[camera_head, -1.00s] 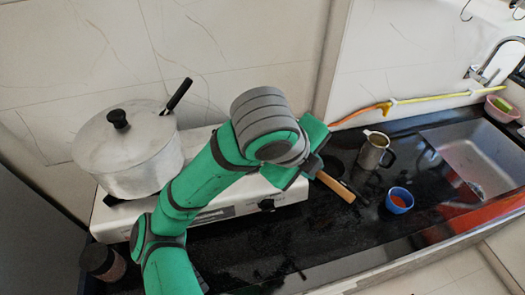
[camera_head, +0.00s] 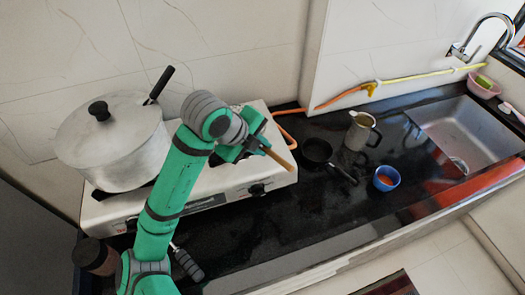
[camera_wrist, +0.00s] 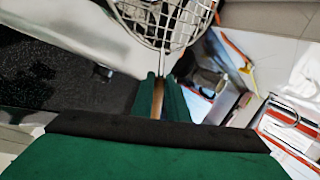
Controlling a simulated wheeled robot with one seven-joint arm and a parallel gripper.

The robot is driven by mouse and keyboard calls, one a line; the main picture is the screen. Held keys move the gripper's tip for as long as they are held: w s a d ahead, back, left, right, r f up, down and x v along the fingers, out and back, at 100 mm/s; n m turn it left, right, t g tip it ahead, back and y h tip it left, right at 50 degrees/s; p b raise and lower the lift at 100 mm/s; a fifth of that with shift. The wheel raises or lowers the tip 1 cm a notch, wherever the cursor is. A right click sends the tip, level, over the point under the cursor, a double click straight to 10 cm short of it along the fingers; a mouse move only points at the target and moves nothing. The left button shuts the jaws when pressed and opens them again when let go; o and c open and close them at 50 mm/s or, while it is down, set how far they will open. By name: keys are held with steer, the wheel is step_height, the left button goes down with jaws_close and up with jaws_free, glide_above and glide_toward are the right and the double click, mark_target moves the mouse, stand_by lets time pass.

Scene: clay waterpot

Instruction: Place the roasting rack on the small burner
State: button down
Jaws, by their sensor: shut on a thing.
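The roasting rack (camera_wrist: 170,18) shows as a wire mesh with a wooden handle at the top of the wrist view. My gripper (camera_wrist: 160,98) is shut on that handle. In the head view, my gripper (camera_head: 252,142) is over the right part of the white stove (camera_head: 232,180), and the wooden handle (camera_head: 278,159) sticks out to the lower right. The mesh is mostly hidden behind my arm there. The small burner is hidden behind my arm and gripper, so I cannot tell whether the rack touches it.
A large lidded pot (camera_head: 115,145) stands on the stove's left side. A small black pan (camera_head: 318,150), a metal mug (camera_head: 360,132) and a blue cup (camera_head: 386,178) stand on the black counter to the right. A dark jar (camera_head: 95,256) is at the front left.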

steer(key=shift+f, duration=1.1)
steer(key=shift+d+f, duration=0.15)
steer(key=shift+f, duration=0.3)
steer(key=shift+s+f, duration=0.1)
steer(key=shift+f, duration=0.05)
steer(key=c, duration=1.7)
jaws_free()
